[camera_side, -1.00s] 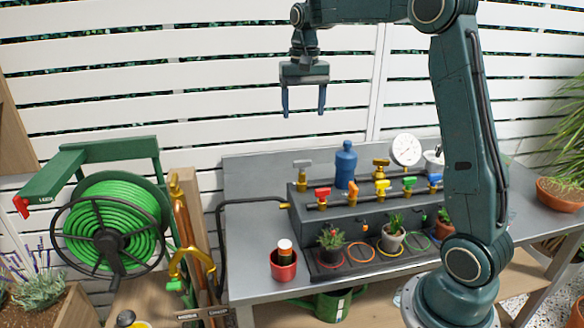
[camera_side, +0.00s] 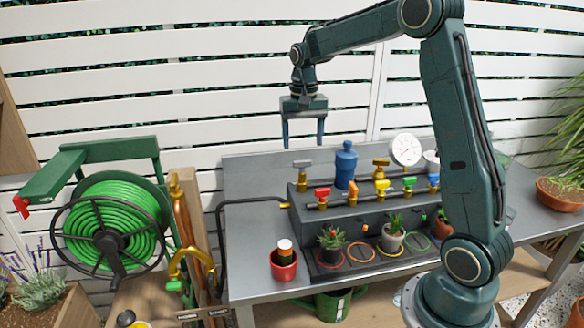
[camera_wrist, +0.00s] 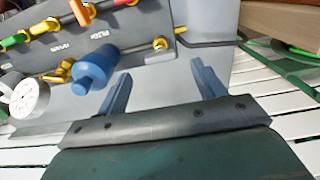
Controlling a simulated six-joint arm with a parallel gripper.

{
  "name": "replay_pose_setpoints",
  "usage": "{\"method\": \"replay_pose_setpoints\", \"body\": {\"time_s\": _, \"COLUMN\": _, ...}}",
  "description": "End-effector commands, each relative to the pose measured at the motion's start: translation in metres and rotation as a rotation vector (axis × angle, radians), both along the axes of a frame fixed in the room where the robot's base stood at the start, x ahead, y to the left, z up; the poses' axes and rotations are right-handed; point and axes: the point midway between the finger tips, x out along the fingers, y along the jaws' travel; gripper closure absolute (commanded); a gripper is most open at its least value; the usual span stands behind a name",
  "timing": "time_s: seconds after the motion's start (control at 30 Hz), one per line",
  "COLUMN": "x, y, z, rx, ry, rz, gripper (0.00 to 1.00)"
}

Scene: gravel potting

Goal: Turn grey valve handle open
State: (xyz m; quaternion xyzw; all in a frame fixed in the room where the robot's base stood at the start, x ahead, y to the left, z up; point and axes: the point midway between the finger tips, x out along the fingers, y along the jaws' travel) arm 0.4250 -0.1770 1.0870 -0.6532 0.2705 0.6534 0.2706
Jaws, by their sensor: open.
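The grey valve handle (camera_side: 302,163) is a small flat bar on a brass stem at the left end of the dark manifold (camera_side: 345,218). My gripper (camera_side: 304,144) points down with its two blue fingers apart and nothing between them. In the side view its fingertips are just above the grey handle, one to each side of it; the depth between them is hard to judge.
A blue bottle-shaped part (camera_side: 346,165) stands right of the grey handle. Red (camera_side: 322,193), yellow (camera_side: 382,185), green and blue handles line the manifold, with a white gauge (camera_side: 406,150) behind. A black hose (camera_side: 240,201) is at left. Potted plants stand in front.

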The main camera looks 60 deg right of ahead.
Motion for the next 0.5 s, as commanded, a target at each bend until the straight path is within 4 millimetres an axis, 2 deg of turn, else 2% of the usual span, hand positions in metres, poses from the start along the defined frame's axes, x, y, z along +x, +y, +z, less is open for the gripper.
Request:
{"method": "replay_pose_setpoints", "body": {"time_s": 0.2, "x": -0.001, "y": 0.000, "z": -0.032, "rx": 0.001, "ry": 0.003, "rz": 0.000, "gripper": 0.31}}
{"method": "replay_pose_setpoints", "body": {"time_s": 0.5, "x": 0.000, "y": 0.000, "z": -0.055, "rx": 0.001, "ry": 0.001, "rz": 0.000, "gripper": 0.31}}
